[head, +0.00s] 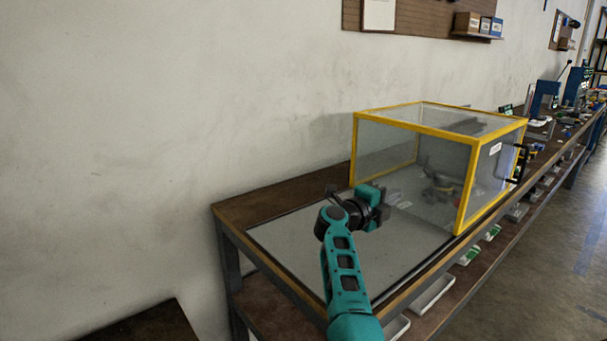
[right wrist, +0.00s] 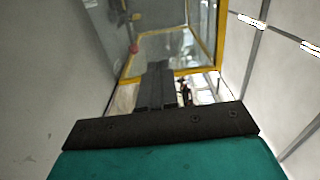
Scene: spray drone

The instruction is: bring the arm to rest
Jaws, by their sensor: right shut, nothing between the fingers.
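My right arm, teal and black, reaches up from the bottom of the head view. Its right gripper (head: 380,208) is shut and empty, over the grey mat and just left of the yellow-framed clear box. In the right wrist view the dark fingers of the right gripper (right wrist: 156,85) are together, with part of the yellow frame behind them. My left gripper is not in view.
The yellow-framed box (head: 468,180) stands on the workbench, with a dark object inside that I cannot make out. The grey mat (head: 290,240) left of it is bare. Trays (head: 434,292) sit on the lower shelf. Tools (head: 545,100) stand farther along the bench.

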